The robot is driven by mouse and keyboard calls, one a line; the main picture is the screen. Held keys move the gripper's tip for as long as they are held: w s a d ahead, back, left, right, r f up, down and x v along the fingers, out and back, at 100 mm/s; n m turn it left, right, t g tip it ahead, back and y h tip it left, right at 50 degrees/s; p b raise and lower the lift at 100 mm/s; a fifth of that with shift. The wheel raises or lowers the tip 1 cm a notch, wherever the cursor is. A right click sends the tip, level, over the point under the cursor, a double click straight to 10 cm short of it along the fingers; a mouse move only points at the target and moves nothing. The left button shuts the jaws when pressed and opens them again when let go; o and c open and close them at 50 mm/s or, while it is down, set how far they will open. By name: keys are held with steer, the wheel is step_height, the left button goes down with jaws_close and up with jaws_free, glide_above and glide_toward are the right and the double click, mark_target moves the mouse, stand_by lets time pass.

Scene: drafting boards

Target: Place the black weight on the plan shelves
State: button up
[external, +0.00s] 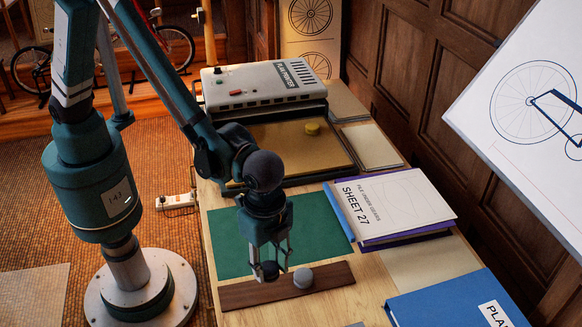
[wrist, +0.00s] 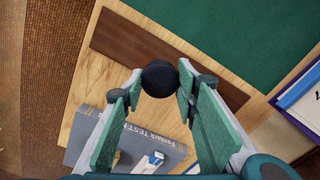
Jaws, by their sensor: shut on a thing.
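The black weight (wrist: 159,78) is a dark round knob between my fingertips in the wrist view. In the external view the black weight (external: 268,271) shows low between the fingers of my gripper (external: 271,268). My gripper is shut on it, over the brown wooden strip (external: 328,281). I cannot tell whether the weight touches the strip. A grey round weight (external: 303,277) sits on the strip just right of my gripper. A blue flat item (external: 440,300) at the lower right has a partly cut-off label starting "PLA". I cannot identify the plan shelves with certainty.
A green mat (external: 310,225) lies behind the strip. A stack topped by a "SHEET 27" cover (external: 395,205) is at the right. A pale printer (external: 262,84) and a tray with a yellow disc (external: 312,128) stand farther back. A grey box (wrist: 85,135) lies near the front.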

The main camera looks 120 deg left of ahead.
mark_target(270, 289)
steer(key=shift+f+b, duration=0.9)
steer(key=shift+f, duration=1.8)
steer(key=shift+f, duration=0.3)
steer(key=o, duration=1.4)
steer(key=shift+c, duration=0.2)
steer(key=shift+r, duration=0.15)
steer(key=shift+r, duration=5.9)
